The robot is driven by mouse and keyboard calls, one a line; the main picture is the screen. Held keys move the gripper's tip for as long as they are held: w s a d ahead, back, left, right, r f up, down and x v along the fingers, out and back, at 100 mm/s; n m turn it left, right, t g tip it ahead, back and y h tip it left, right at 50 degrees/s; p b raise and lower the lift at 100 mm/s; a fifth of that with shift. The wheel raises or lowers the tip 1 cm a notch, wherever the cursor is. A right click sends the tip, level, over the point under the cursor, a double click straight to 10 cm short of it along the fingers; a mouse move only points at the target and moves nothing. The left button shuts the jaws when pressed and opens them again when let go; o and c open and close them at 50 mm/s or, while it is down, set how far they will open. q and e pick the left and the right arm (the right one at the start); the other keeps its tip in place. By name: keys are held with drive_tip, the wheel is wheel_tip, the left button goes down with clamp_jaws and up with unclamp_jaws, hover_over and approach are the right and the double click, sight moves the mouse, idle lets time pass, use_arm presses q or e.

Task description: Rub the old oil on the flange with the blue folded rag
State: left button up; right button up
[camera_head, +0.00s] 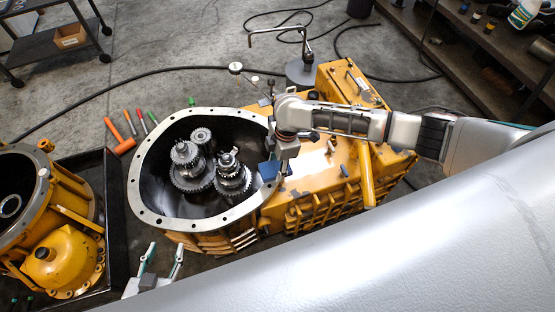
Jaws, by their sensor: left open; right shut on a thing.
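The flange (140,160) is the pale grey, bolt-holed rim around the open end of a yellow transmission housing, with gears inside. The blue folded rag (268,170) is at the flange's right side, under my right gripper (283,167). My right gripper points down and is shut on the rag; its fingertips are small and partly hidden. I cannot tell whether the rag presses on the rim. I cannot clearly make out old oil on the flange. My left gripper (162,260) is open and empty, in front of the housing's lower left.
A second yellow housing (65,255) lies in a black tray (118,225) at left. Hammer (121,140) and coloured-handled tools lie on the floor. A gauge stand (300,70) stands behind the housing. Shelves (480,60) are at upper right, a cart (50,45) at upper left.

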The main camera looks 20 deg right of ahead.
wheel_tip(320, 180, up, 2)
drive_tip(key=shift+w+r+p, duration=0.1)
drive_tip(key=shift+r+p, duration=0.05)
drive_tip(key=shift+p, duration=0.65)
drive_tip(key=shift+r, duration=0.15)
use_arm(q)
drive_tip(key=shift+s+d+r+p, duration=0.3)
drive_tip(key=shift+s+d+r, duration=0.1)
drive_tip(key=shift+r, duration=0.15)
drive_tip(key=shift+w+a, duration=0.1)
drive_tip(key=shift+w, duration=0.05)
